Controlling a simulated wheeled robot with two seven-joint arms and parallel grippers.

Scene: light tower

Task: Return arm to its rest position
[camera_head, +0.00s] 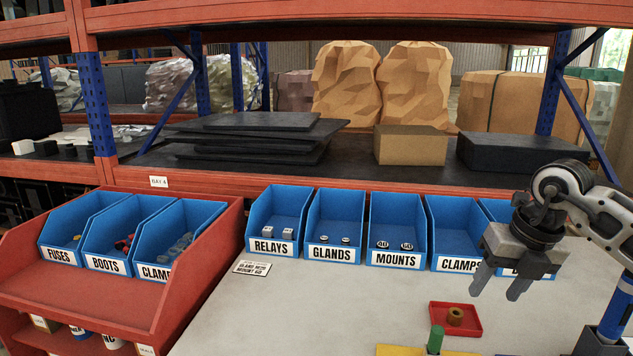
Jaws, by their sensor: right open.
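My right gripper (500,285) hangs at the right of the head view, its arm coming in from the right edge. Its two fingers point down and stand apart, with nothing between them. It is in front of the blue bins at the right and hides part of the CLAMPS bin (450,240) and most of the last bin beside it. My left gripper does not show.
A red tray (474,328) with a brown ring (455,315) lies on the pale table (330,310). A green peg (435,340) stands by a yellow plate (392,349) at the bottom edge. Blue bins line the table's back; a red rack (200,290) stands left.

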